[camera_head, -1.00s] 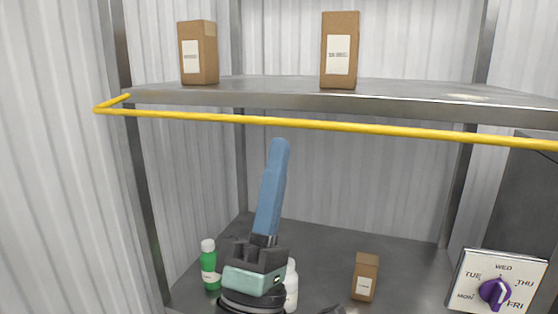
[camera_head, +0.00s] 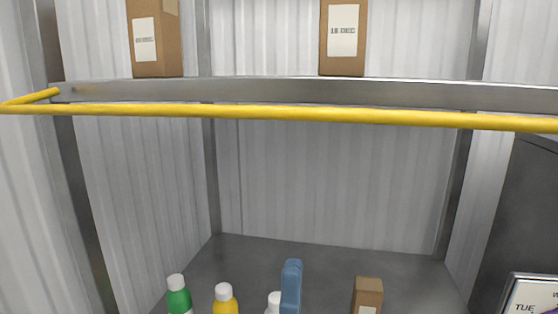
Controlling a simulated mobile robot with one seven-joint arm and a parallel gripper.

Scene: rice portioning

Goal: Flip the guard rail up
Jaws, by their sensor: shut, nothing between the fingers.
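The yellow guard rail (camera_head: 290,113) runs across the whole view in front of the upper shelf (camera_head: 270,91), a little below its front edge. Its left end bends back to the shelf's left corner.
Two brown boxes, a left one (camera_head: 155,40) and a right one (camera_head: 342,38), stand on the upper shelf. Below are a green bottle (camera_head: 179,297), a yellow bottle (camera_head: 226,301), a white-capped bottle (camera_head: 273,303) and a small brown box (camera_head: 368,292). A day dial panel (camera_head: 524,295) is at lower right.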

